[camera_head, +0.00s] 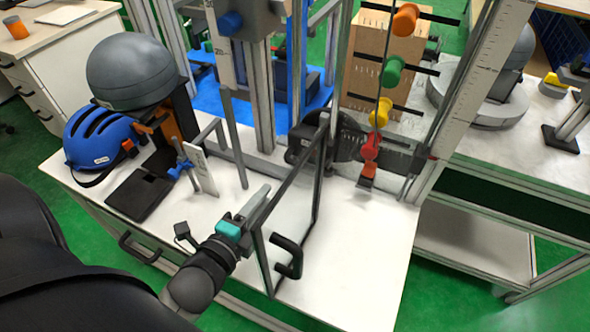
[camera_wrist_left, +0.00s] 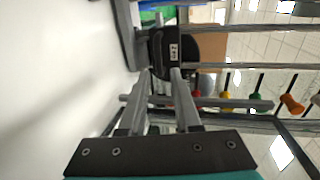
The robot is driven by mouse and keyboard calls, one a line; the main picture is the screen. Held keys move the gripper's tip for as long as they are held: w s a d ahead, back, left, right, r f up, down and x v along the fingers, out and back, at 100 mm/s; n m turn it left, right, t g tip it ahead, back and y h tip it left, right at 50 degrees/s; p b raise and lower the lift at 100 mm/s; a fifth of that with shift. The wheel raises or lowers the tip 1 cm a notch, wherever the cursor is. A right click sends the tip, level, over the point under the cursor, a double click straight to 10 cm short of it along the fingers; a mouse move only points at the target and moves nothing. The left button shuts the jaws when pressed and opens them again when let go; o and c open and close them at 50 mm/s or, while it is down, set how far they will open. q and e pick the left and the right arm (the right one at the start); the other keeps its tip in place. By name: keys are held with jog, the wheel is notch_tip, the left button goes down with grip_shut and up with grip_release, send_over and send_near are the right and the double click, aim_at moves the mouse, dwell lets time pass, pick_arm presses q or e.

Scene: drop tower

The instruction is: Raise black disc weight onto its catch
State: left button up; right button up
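The black disc weight (camera_head: 345,140) stands low in the drop tower, behind a framed panel, with a black labelled block at its left. It also shows ahead in the left wrist view, where the labelled block (camera_wrist_left: 164,47) lies between and beyond my fingertips. Coloured catches run up a rod right of the disc: red (camera_head: 370,148), yellow (camera_head: 379,113), green (camera_head: 392,71) and orange (camera_head: 404,20). My left gripper (camera_head: 256,201) is open and empty, to the left of the panel and short of the disc. My right gripper is not seen.
The framed panel with a black handle (camera_head: 289,257) stands close right of my left gripper. Grey tower posts (camera_head: 232,135) rise behind it. A blue helmet (camera_head: 98,138) and grey dome (camera_head: 132,72) are at the left. The white bench (camera_head: 362,270) is clear at front right.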

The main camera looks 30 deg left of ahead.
pick_arm(q)
jog(key=b, duration=0.2)
send_near(293, 160)
jog(key=shift+w+f, duration=0.65)
jog(key=shift+w, duration=0.25)
jog(key=b+x, duration=0.1)
jog(key=x, duration=0.4)
jog(key=shift+w+b, duration=0.35)
jog(key=shift+w, duration=0.05)
jog(key=shift+b+x, duration=0.3)
jog(key=shift+x, duration=0.9)
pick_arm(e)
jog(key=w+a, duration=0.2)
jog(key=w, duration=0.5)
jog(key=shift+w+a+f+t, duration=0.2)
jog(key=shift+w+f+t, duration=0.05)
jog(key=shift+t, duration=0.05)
pick_arm(q)
grip_shut()
